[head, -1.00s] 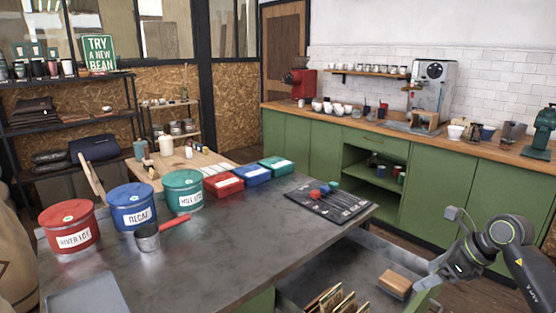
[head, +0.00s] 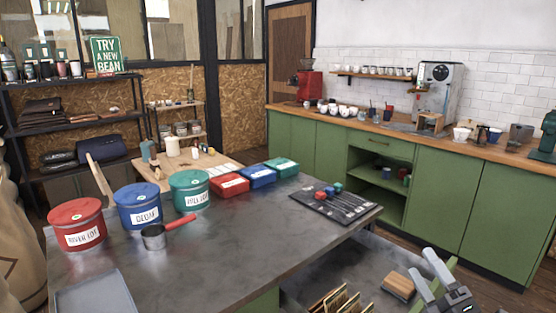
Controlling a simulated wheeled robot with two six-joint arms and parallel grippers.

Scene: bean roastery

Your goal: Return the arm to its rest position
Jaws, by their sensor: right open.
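My right gripper (head: 421,264) shows at the bottom right of the head view. Its two grey fingers stand apart with nothing between them, pointing up and to the left. It is over the lower open area to the right of the dark worktop, just right of a wooden-topped block (head: 398,286). Most of my right arm is below the picture edge. My left gripper and arm are not in view.
The dark worktop (head: 262,222) bears red, blue and green tins, a scoop (head: 155,237) with a red handle, small boxes and a black mat (head: 347,212). Green cabinets (head: 455,205) stand behind. Floor shows between them and the worktop.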

